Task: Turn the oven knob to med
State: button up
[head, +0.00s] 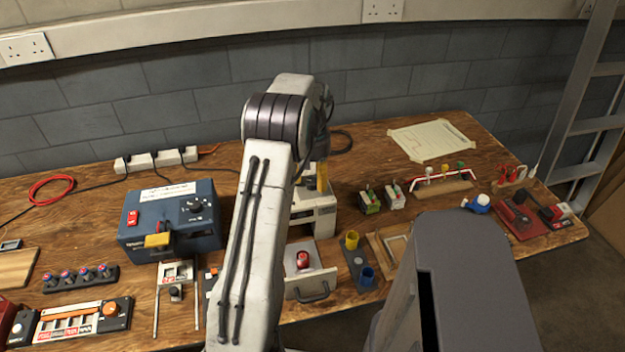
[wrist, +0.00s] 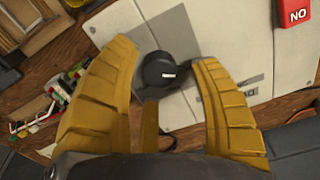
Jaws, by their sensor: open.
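The oven looks to be the cream box (head: 318,217) at mid-table, partly hidden behind my arm. Its pale panel (wrist: 265,45) fills much of the wrist view. The round black knob (wrist: 160,77) with a white mark sits on a grey patch of that panel. My gripper (wrist: 163,62) is open, with its yellow fingers on either side of the knob. The right fingertip is very close to the knob; I cannot tell whether it touches. Printed lettering beside the right finger is mostly covered, so the knob's setting cannot be read. In the head view a yellow finger (head: 322,178) shows above the oven.
A blue box (head: 170,228) with its own dial stands left of my arm. A drawer (head: 325,278) with a red object sits in front of the oven. A red block marked "NO" (wrist: 295,14) shows in the wrist view.

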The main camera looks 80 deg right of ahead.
jog(key=shift+f, duration=0.4)
grip_shut()
dwell(0.5)
